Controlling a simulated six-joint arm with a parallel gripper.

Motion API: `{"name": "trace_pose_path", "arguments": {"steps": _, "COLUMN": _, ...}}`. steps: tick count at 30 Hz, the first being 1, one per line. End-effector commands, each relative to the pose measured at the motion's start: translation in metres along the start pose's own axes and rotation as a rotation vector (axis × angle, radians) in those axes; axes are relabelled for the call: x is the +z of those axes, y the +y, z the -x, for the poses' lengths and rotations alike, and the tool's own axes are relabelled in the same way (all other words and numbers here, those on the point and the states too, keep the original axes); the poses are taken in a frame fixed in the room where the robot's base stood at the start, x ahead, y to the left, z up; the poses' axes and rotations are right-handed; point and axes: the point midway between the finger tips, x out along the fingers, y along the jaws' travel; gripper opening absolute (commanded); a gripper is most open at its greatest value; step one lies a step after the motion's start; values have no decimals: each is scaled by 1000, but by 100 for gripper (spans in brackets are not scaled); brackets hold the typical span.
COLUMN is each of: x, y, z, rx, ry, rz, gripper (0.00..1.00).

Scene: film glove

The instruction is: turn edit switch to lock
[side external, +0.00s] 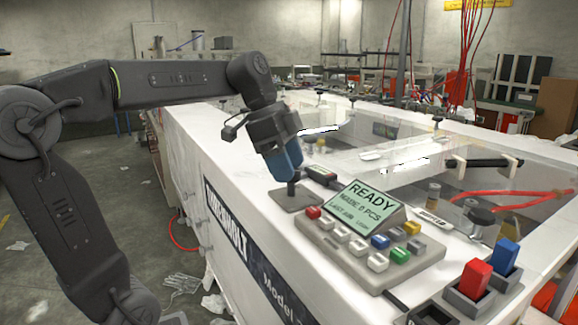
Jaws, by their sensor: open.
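A key-type switch with a dark stem (291,189) stands on a grey square plate (297,203) on the white machine top, left of the keypad console. I take it to be the edit switch; its lettering cannot be read, and its turned position cannot be told. My gripper (290,174), with blue fingers, points down over this switch. Its fingertips are at the top of the stem and hide the switch's head. The jaws are open; whether they touch the switch cannot be told. A small dark label block (322,175) lies just right of the fingers.
A console (340,262) with coloured keys stands close to the right of the switch, its screen (366,203) reading READY. Red (475,279) and blue (504,256) rocker switches stand at the front right. Clear panels and a red hose (520,195) lie behind.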

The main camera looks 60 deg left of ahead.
Motion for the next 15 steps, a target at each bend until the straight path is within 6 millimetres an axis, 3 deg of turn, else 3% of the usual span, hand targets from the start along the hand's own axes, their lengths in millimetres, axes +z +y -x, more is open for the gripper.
{"name": "trace_pose_path", "arguments": {"steps": 11, "x": 0, "y": 0, "z": -8, "rx": 0, "ry": 0, "rz": 1, "gripper": 62}}
{"name": "trace_pose_path", "arguments": {"steps": 15, "x": 0, "y": 0, "z": -8, "rx": 0, "ry": 0, "rz": 1, "gripper": 52}}
